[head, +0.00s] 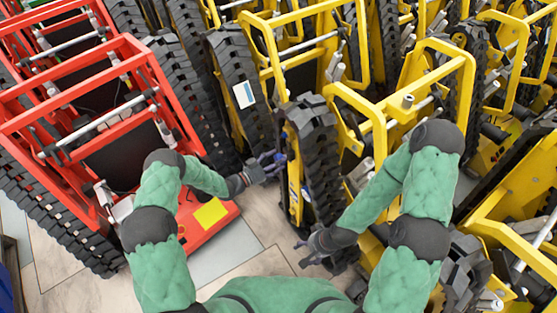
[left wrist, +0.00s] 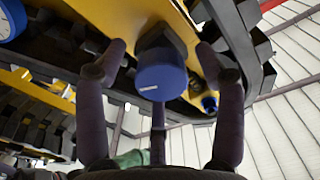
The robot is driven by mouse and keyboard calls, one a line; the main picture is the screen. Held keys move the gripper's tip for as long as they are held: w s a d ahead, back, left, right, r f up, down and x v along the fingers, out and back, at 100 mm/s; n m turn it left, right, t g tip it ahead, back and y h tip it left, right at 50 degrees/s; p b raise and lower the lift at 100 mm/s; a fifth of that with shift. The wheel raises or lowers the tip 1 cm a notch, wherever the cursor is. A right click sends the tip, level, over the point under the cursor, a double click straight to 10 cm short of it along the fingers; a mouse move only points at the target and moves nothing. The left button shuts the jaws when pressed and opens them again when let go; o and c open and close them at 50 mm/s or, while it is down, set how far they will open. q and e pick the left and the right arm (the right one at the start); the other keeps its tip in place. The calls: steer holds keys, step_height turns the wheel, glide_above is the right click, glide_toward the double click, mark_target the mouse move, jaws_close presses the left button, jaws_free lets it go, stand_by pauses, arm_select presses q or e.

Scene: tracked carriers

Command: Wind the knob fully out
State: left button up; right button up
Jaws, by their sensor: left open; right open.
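The blue knob (left wrist: 162,82) shows in the left wrist view, with a small white mark on its face. It sits on a dark mount on the yellow frame of a tracked carrier (left wrist: 135,18). My left gripper (left wrist: 160,52) is open, one finger on each side of the knob, with visible gaps in this view. In the head view my left gripper (head: 268,165) is beside the front of the nearest yellow carrier's track (head: 316,150); the knob cannot be clearly made out there. My right gripper (head: 312,252) is open and empty, low near that track's lower end.
A red carrier (head: 205,225) with a yellow patch stands at left, close to my left arm. Several yellow carriers with black tracks crowd the back and right. Tiled floor (head: 262,240) is clear between the red carrier and the nearest yellow one. A second blue round part (left wrist: 208,103) shows in the left wrist view.

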arm_select(q)
steer(key=v, duration=1.1)
steer(key=shift+a, duration=0.1)
